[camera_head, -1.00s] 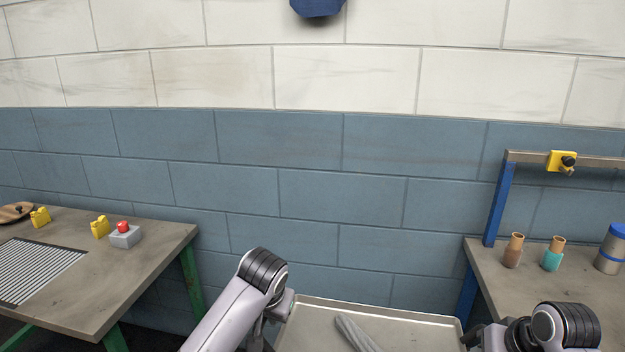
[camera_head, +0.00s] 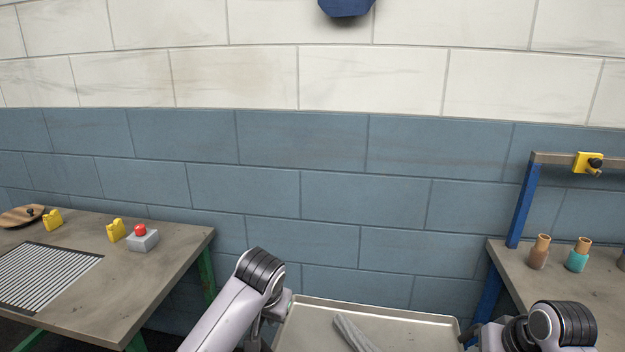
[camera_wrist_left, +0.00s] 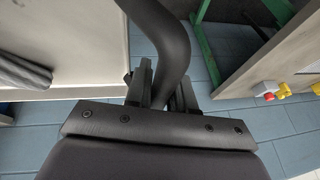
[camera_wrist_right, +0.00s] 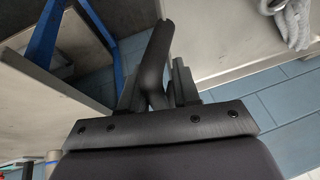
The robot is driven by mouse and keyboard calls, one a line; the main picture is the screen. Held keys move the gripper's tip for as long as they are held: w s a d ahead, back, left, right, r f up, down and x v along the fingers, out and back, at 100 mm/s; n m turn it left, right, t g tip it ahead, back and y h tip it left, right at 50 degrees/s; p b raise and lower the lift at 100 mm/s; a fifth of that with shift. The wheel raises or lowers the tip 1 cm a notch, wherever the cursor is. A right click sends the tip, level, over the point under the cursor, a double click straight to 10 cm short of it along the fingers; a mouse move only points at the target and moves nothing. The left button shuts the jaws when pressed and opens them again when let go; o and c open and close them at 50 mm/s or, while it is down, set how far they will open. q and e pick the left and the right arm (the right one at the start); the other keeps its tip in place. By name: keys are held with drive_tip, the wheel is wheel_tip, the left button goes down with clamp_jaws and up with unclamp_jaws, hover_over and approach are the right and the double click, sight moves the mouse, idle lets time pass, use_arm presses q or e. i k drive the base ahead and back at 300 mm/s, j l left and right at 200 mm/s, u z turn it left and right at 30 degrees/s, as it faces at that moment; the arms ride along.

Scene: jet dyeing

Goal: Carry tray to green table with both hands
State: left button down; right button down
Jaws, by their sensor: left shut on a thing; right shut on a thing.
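The metal tray (camera_head: 420,332) is at the bottom centre of the head view, with a grey cloth roll (camera_head: 352,331) lying in it. My left gripper (camera_wrist_left: 162,92) is shut on a black curved handle (camera_wrist_left: 172,45) beside the tray's side in the left wrist view. My right gripper (camera_wrist_right: 158,88) is shut on the handle (camera_wrist_right: 158,55) at the opposite side. The tray's front part is cut off in the head view. The green-legged table (camera_head: 175,262) stands to the left, apart from the tray.
The table carries a grille (camera_head: 45,278), a red button box (camera_head: 142,240), yellow pieces (camera_head: 116,230) and a round wooden board (camera_head: 20,216). At right is a blue-framed bench (camera_head: 540,290) with bottles (camera_head: 577,258). A blue and white wall is behind.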

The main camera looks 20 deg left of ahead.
sight(31, 271)
drive_tip(key=k+j, duration=0.1)
drive_tip(key=j, duration=3.25)
drive_tip(key=k+u, duration=0.05)
drive_tip(key=k, duration=0.05)
